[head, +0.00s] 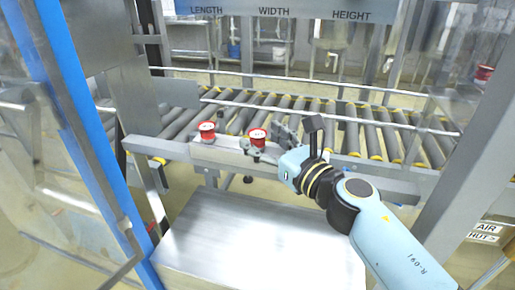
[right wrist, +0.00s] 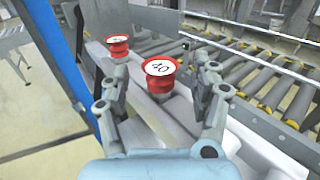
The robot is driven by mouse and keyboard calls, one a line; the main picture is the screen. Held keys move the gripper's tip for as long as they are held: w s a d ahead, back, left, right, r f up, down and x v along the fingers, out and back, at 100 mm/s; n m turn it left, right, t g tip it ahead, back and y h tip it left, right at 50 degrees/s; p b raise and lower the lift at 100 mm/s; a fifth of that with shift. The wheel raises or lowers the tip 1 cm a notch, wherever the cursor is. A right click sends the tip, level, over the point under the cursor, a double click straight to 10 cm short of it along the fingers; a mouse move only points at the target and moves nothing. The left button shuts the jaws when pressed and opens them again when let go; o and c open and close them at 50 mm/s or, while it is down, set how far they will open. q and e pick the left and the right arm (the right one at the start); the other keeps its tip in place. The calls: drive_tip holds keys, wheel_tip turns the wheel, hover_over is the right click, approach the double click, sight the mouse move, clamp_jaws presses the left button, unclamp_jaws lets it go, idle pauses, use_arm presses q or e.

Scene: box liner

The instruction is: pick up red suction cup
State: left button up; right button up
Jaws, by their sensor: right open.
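Two red suction cups with white tops stand on a narrow metal ledge in front of the conveyor. The nearer cup (head: 257,136) is at my right gripper (head: 262,146) in the head view. In the right wrist view this cup (right wrist: 160,75), marked "40", stands between the spread fingers of my right gripper (right wrist: 158,98), which is open. The other red cup (head: 207,130) is to the left, apart from the gripper; it also shows in the right wrist view (right wrist: 118,46). My left gripper is not in view.
The roller conveyor (head: 285,112) runs behind the ledge (head: 222,152), with a guard rail. A bare metal box top (head: 255,235) lies below in front. A blue post (head: 90,130) stands at left. Another red item (head: 484,72) sits far right.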

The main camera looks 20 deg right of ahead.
drive_tip(key=shift+x, duration=1.25)
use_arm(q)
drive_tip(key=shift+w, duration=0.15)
use_arm(e)
drive_tip(key=shift+f, duration=0.1)
drive_tip(key=c, duration=1.3)
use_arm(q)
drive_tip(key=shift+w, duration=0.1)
use_arm(e)
drive_tip(key=shift+d, duration=0.1)
clamp_jaws()
